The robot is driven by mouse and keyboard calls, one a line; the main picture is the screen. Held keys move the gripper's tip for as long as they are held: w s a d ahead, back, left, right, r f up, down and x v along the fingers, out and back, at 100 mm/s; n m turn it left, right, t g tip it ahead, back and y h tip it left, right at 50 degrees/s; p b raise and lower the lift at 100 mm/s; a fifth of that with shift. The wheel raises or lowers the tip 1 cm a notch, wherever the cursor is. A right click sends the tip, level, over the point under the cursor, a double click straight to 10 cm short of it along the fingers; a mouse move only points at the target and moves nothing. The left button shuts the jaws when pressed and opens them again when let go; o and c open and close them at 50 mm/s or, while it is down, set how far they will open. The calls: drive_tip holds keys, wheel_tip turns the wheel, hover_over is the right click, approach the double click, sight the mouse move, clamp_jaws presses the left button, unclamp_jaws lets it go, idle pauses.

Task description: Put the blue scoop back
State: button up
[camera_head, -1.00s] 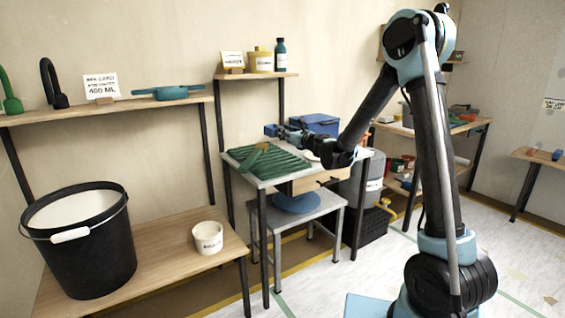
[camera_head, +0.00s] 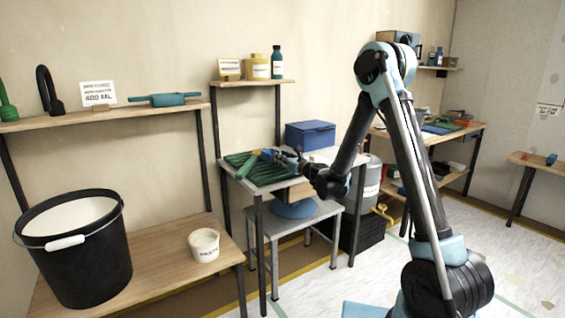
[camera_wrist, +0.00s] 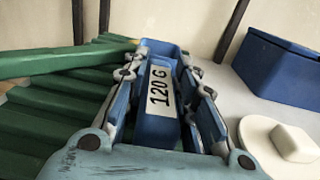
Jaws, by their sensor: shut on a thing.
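The blue scoop (camera_wrist: 160,105), labelled "120 G", lies between the fingers of my gripper (camera_wrist: 162,88) in the wrist view. My gripper is shut on it. In the head view the blue scoop (camera_head: 270,155) shows small at the right part of a green ribbed rack (camera_head: 262,176). My gripper (camera_head: 290,160) reaches in from the right, low over the rack. The rack's ribs (camera_wrist: 60,125) lie left of the scoop in the wrist view. I cannot tell whether the scoop touches the rack.
A green bar-like tool (camera_head: 249,164) lies across the rack. A blue lidded box (camera_head: 310,134) stands behind, and a white knobbed piece (camera_wrist: 285,140) lies right of my gripper. A black bucket (camera_head: 78,255) and a white tub (camera_head: 204,246) stand on the left bench.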

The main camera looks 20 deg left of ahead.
drive_tip(key=shift+f, duration=0.3)
drive_tip(key=shift+f, duration=0.2)
drive_tip(key=o, duration=1.1)
drive_tip(key=shift+c, duration=0.2)
